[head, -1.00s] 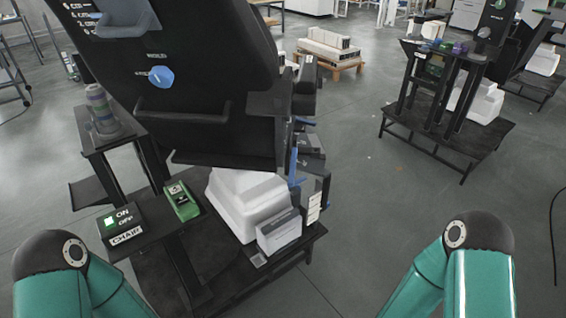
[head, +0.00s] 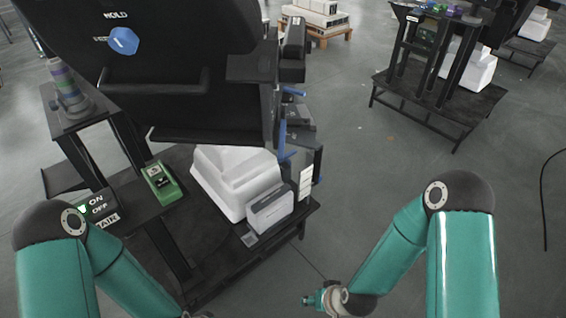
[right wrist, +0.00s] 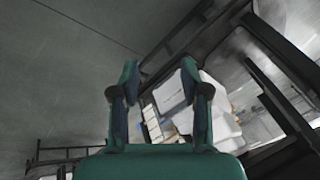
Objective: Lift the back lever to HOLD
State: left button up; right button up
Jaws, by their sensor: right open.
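A blue knob-like lever (head: 124,41) sits on the black chair back (head: 190,90) at upper left in the head view. White lettering above it looks like HOLD, and another partly hidden label is at its left. Blue lever-like parts (head: 284,133) also show at the chair's right side. My right gripper (right wrist: 160,75) is open and empty in the right wrist view. In the head view it (head: 312,299) is low in the middle, in front of the chair's base and well away from the blue knob. My left arm is at lower left, its gripper out of frame.
A white block-like base (head: 230,175) and a grey box (head: 270,208) stand under the chair. A green switch box (head: 162,182) and an ON/OFF box (head: 97,205) sit on the left platform. Another black stand (head: 440,95) is at upper right. Open floor lies right of the chair.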

jog(key=w+a+f+t+b, duration=0.1)
jog(key=w+f+t+b, duration=0.15)
jog(key=w, duration=0.25)
jog(key=w+a+f+t+b, duration=0.1)
jog(key=w+t+b, duration=0.1)
jog(key=w+b, duration=0.25)
jog(key=t+h+b, duration=0.7)
jog(key=t+b, duration=0.8)
jog(key=b, duration=0.7)
send_near(280, 161)
pick_arm(q)
notch_tip(280, 161, down, 32)
jog(key=shift+b, duration=0.4)
pick_arm(e)
jog(key=shift+g, duration=0.25)
jog(key=x, duration=1.2)
pick_arm(q)
jog(key=shift+f, duration=0.1)
pick_arm(e)
grip_shut()
